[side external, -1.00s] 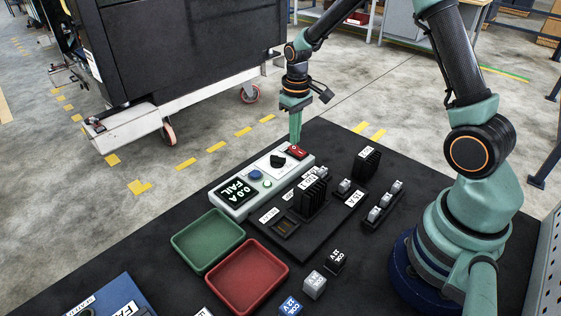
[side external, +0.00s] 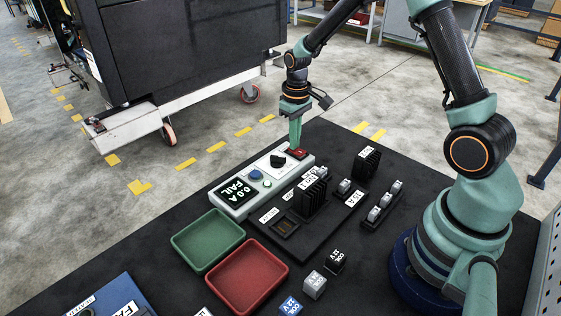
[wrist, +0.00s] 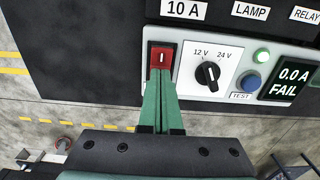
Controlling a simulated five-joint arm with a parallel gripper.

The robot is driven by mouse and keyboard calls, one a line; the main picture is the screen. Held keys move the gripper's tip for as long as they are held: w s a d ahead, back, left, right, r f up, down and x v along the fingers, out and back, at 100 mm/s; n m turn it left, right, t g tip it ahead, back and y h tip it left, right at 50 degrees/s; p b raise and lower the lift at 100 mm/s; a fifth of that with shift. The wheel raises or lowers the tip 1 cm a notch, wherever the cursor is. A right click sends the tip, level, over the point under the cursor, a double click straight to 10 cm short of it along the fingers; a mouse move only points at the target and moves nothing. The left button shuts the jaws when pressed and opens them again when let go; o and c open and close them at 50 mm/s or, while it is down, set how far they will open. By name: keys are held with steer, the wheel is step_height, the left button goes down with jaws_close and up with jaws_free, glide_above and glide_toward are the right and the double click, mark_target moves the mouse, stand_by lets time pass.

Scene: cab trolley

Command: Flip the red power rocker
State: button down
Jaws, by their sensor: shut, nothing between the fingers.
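The red power rocker (side external: 297,153) sits at the far right end of the grey control panel (side external: 226,207). In the wrist view the rocker (wrist: 162,57) shows a white line mark on its red face, inside a dark red frame. My gripper (side external: 295,146) is shut and empty, pointing down, with its green fingertips at the rocker. In the wrist view the fingertips (wrist: 160,72) overlap the rocker's lower edge and seem to touch it; exact contact is hard to tell.
A green tray (side external: 208,270) and a red tray (side external: 247,307) lie nearby.

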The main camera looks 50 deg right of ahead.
steer(key=shift+f, duration=0.1)
steer(key=shift+r, duration=3.55)
steer(key=s+a+r+t, duration=0.2)
steer(key=s+a+r, duration=0.1)
steer(key=s+r, duration=0.3)
steer(key=s+a+r+t, duration=0.3)
steer(key=s+a+r, duration=0.1)
steer(key=s+r, duration=0.3)
steer(key=shift+s+a+r+t, duration=0.2)
steer(key=shift+s+a+t, duration=0.1)
steer(key=shift+s, duration=0.25)
